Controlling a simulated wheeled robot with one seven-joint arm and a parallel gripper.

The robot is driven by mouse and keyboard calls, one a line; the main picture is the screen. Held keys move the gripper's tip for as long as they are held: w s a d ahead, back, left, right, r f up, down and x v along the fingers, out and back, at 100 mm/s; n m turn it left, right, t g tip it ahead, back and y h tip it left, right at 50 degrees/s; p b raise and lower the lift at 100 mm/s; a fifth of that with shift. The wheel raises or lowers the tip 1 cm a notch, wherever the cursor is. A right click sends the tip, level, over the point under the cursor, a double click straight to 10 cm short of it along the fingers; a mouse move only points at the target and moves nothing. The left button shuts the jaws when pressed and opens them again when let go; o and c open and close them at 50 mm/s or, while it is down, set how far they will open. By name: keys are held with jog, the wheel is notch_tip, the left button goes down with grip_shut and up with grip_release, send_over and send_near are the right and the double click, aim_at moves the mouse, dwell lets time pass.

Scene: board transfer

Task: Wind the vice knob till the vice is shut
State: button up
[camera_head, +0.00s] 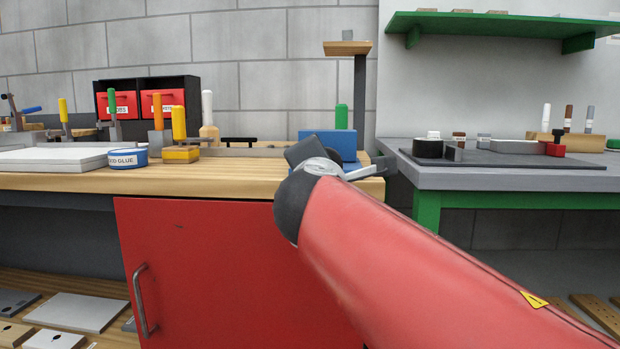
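A blue block (346,147), which may be part of the vice, stands at the right end of the wooden bench, partly behind the end of my arm. I cannot make out the vice knob or the gap between the jaws. My gripper (306,153) is at the bench's right end, in front of the blue block. My red arm and its dark joint cover most of it. Its fingers cannot be made out, nor whether they touch anything. A light grey metal piece (372,170) sticks out to the right there; I cannot tell what it belongs to.
The wooden bench top (225,178) holds a blue glue tin (127,158), a white board (50,160) and several upright-handled tools. A red cabinet door (220,260) is below. A grey table (470,178) with green legs stands right, across a narrow gap. A green shelf (500,24) hangs above.

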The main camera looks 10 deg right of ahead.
jog(key=shift+m, duration=0.3)
jog(key=o, duration=1)
jog(key=shift+c, duration=0.2)
jog(key=shift+s, duration=0.1)
jog(key=v, duration=0.7)
jog(key=shift+s, duration=0.3)
jog(key=shift+a, duration=0.1)
